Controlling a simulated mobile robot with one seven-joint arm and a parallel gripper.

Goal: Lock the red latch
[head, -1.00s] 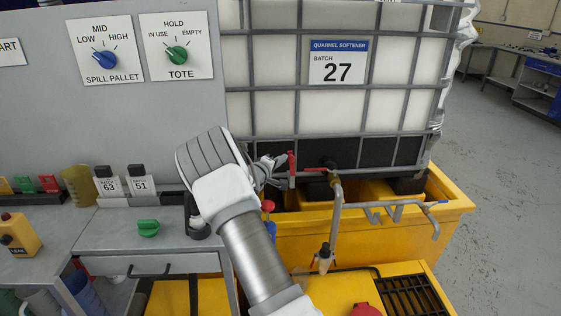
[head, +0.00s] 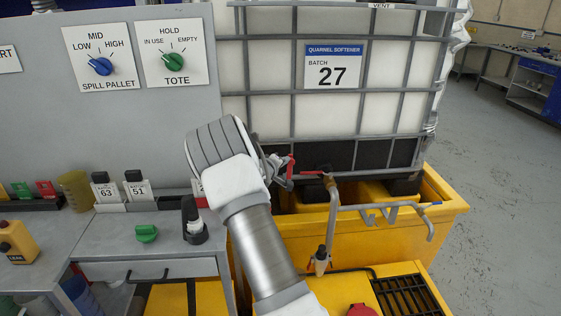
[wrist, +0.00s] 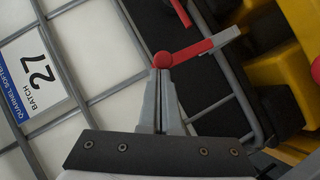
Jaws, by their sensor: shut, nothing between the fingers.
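The red latch (head: 291,166) is at the front lower edge of the caged white tote (head: 280,116), left of the outlet pipe. In the wrist view it shows as a red bar (wrist: 190,52) with a rounded end at my fingertips and a grey piece at its other end. A second red piece (wrist: 181,12) shows beyond it; I cannot tell how the two join. My gripper (head: 279,167) is shut and empty. In the wrist view its fingertips (wrist: 163,73) touch or nearly touch the rounded end. My arm hides the area below and left of the latch in the head view.
The outlet pipe (head: 333,215) stands right of the latch, above the yellow spill pallet (head: 395,238). A bent pipe (head: 400,211) reaches right. The grey panel with knobs (head: 140,125) and the bench (head: 105,240) are to the left. Open floor (head: 500,220) lies right.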

